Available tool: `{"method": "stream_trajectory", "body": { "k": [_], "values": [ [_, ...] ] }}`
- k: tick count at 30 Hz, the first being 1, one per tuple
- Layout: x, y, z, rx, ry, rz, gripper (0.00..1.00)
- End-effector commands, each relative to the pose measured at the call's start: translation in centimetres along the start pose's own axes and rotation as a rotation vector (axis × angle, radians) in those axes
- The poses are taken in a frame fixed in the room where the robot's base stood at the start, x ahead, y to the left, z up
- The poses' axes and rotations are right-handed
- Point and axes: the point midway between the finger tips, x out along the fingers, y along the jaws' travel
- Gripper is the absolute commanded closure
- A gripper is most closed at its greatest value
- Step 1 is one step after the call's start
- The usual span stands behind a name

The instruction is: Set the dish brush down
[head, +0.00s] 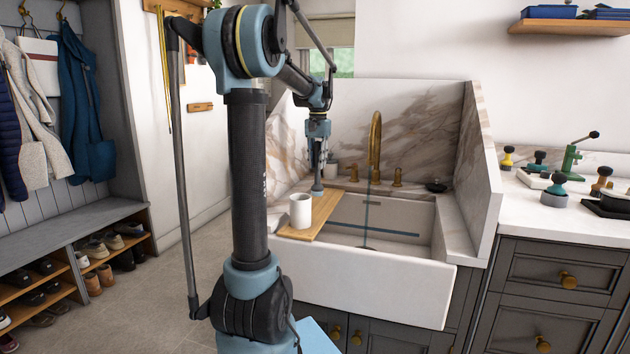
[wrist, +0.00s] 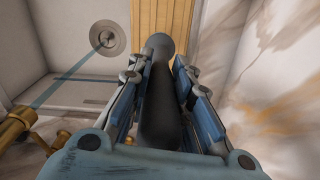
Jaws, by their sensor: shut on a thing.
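My gripper (head: 318,160) points down over the far end of a wooden board (head: 328,207) lying across the left side of the white sink. In the wrist view, its two fingers (wrist: 160,95) are shut on a dark grey, round-ended thing (wrist: 158,112), which I take to be the dish brush. The brush's lower end (head: 317,188) shows below the fingers in the head view, just at the board. I cannot tell whether it touches. The board also shows in the wrist view (wrist: 150,16), behind the brush tip. The upper part of the brush is hidden by my gripper.
A white cup (head: 300,210) stands on the near part of the board. A brass tap (head: 376,150) rises behind the sink (head: 365,278), with a marble splashback beyond. The basin right of the board is open. Several stamp-like tools (head: 553,188) stand on the right counter.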

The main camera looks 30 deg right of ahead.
Motion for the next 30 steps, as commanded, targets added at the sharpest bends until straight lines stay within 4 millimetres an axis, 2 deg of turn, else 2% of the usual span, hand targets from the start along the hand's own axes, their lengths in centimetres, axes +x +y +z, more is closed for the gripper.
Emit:
{"method": "stream_trajectory", "body": {
  "k": [7, 15, 24, 25, 27, 30],
  "values": [
    [1.6, -0.3, 0.1, -0.004, 0.0, 0.0, 1.0],
    [4.9, -0.4, 0.2, -0.005, 0.0, 0.0, 1.0],
    [5.1, -0.4, 0.2, -0.005, 0.0, 0.0, 1.0],
    [5.1, -0.3, 0.2, -0.005, 0.0, 0.0, 0.78],
    [5.1, -0.3, 0.2, -0.005, 0.0, 0.0, 0.62],
    [5.1, -0.3, 0.2, -0.005, 0.0, 0.0, 0.61]
  ]
}}
